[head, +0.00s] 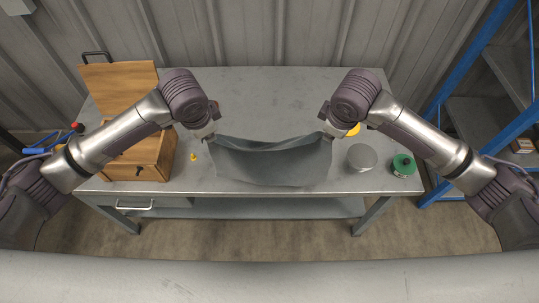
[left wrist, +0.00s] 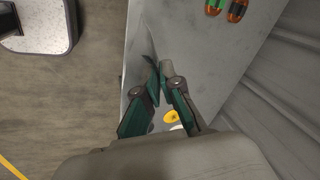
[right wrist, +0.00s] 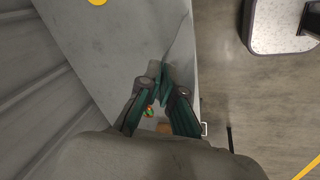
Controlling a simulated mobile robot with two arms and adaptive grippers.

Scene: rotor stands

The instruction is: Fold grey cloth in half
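The grey cloth (head: 270,163) stretches between my two grippers above the metal workbench in the head view. Its upper edge sags between them, and its lower part drapes toward the bench's front edge. My left gripper (head: 212,136) is at the cloth's upper left corner, and its fingers are closed together in the left wrist view (left wrist: 160,72). My right gripper (head: 327,134) is at the upper right corner, and its fingers are closed together in the right wrist view (right wrist: 162,72). The fingertips are partly hidden in the head view. In the wrist views the cloth blends with the grey bench.
The workbench (head: 250,90) is clear behind the cloth. A wooden box (head: 139,160) with its lid raised stands at left, near a small yellow piece (head: 194,157). A grey round container (head: 361,158) and a green spool-like object (head: 403,165) stand at right. Blue shelving (head: 470,75) is beyond.

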